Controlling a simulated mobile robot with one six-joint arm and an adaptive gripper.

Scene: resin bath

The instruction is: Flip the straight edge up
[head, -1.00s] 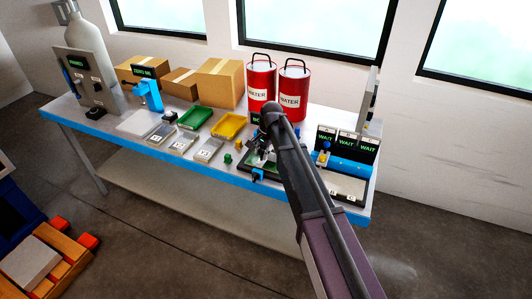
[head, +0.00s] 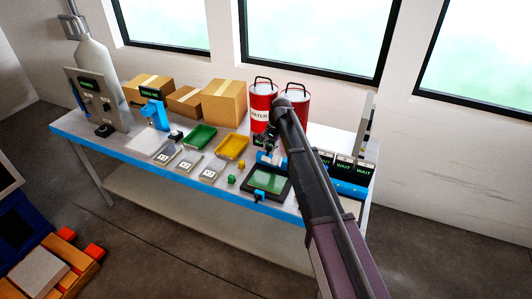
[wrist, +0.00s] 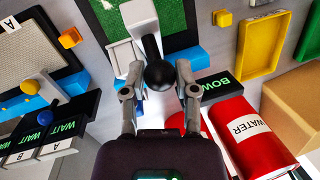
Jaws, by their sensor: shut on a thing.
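The straight edge appears in the wrist view as a pale grey-white bar (wrist: 139,16) with a black ball knob (wrist: 160,75) on a dark stem. My gripper (wrist: 157,82) has a finger on each side of the knob and is shut on it. In the head view my gripper (head: 270,143) is at the back side of the dark-framed fixture with a green plate (head: 268,181). Blue blocks (wrist: 190,56) stand on both sides of the bar. My arm hides much of the bar in the head view, so I cannot tell its exact tilt.
Two red water cans (head: 262,106) stand close behind my gripper, and a BOW sign (wrist: 225,90) is near its right finger. WAIT displays (head: 342,165) stand to the right. Yellow (head: 231,146) and green (head: 199,138) trays and small scales (head: 211,169) lie to the left.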

